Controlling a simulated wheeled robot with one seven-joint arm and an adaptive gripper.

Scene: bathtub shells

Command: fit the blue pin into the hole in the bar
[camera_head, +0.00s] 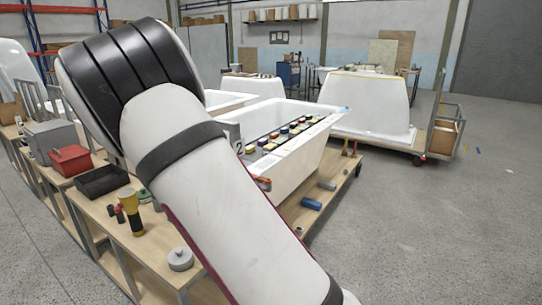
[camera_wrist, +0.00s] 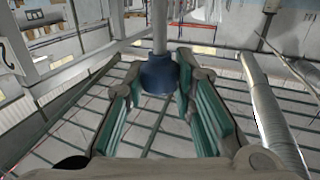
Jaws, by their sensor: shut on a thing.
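My gripper (camera_wrist: 160,88) shows in the wrist view, with teal pads on its fingers. The fingers are closed on a dark blue rounded piece, the blue pin (camera_wrist: 158,75), between their tips. A grey shaft (camera_wrist: 159,28) runs from the blue piece toward the top of the picture. In the head view my own arm covers the middle, and the gripper and pin are hidden behind it. I cannot pick out the bar or its hole for certain in either view.
A white tub (camera_head: 290,165) with a row of coloured pieces (camera_head: 285,135) on it stands behind my arm. A wooden bench (camera_head: 150,240) at left holds a red box (camera_head: 71,160), a black tray (camera_head: 102,181) and a yellow-black tool (camera_head: 131,212). The floor at right is clear.

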